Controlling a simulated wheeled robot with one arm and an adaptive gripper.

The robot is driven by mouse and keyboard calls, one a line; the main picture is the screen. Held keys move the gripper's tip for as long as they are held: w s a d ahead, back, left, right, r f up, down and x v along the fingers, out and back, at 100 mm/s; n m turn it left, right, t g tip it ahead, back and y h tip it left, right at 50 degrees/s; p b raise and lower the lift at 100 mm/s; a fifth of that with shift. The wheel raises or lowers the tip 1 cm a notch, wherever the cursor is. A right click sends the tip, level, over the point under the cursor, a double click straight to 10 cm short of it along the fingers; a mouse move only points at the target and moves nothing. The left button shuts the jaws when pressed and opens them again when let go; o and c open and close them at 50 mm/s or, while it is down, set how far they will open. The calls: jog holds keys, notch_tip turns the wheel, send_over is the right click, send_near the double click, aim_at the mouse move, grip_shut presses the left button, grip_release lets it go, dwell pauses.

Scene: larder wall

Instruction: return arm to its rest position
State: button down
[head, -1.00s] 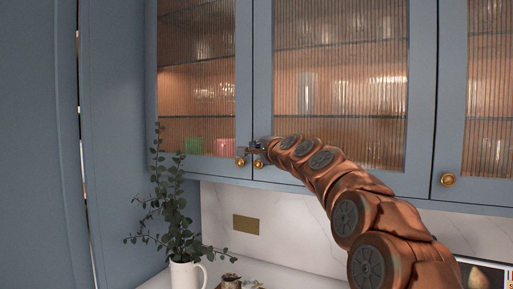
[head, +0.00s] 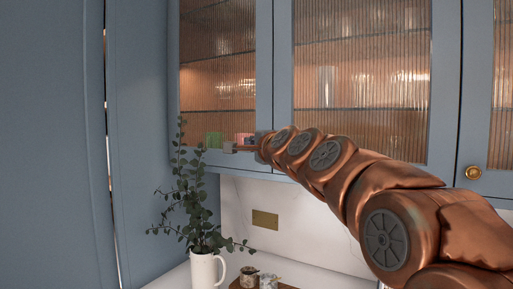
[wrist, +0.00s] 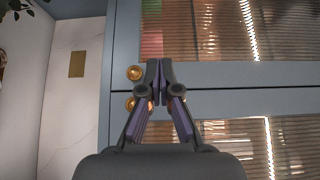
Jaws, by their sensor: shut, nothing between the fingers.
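My copper-coloured arm reaches from the lower right of the head view up to the wall cabinet. My gripper (head: 232,148) is in front of the lower part of the left glass door (head: 184,100). In the wrist view my gripper (wrist: 160,72) has its dark fingertips together, with nothing between them. Two brass knobs, an upper one (wrist: 134,73) and a lower one (wrist: 130,104), show beside the fingers there, one on each side of the door seam. Both doors look closed. I cannot tell whether the fingertips touch the door.
A white jug (head: 205,270) with tall leafy stems stands on the counter below, left of my gripper. Small pots (head: 249,277) stand beside it. A brass wall plate (head: 265,219) is under the cabinet. A tall blue panel (head: 50,150) closes off the left side.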

jog(key=s+d+f+n+g+h, duration=0.1)
jog(key=s+f+n+g, duration=0.2)
jog(key=s+f, duration=0.45)
jog(key=s+f+n+g, duration=0.3)
jog(key=s+f, duration=0.1)
jog(key=f, duration=0.7)
jog(key=s+d+f+n+g+h, duration=0.1)
jog(key=s+f+n+g, duration=0.15)
jog(key=s+f, duration=0.5)
jog(key=s+d+f+n+g+h, duration=0.1)
jog(key=s+d+f+n+g, duration=0.1)
jog(key=s+f, duration=0.4)
jog(key=s+d+f+n+g+h, duration=0.1)
jog(key=s+d+f+g, duration=0.4)
jog(key=s, duration=0.9)
jog(key=s+d+f+n+g+h, duration=0.1)
jog(key=s+d+f+n+g, duration=0.2)
jog(key=s+f, duration=0.6)
jog(key=shift+s+d+h, duration=0.3)
jog(key=shift+s+d, duration=0.1)
jog(key=shift+s, duration=0.25)
jog(key=shift+g, duration=0.25)
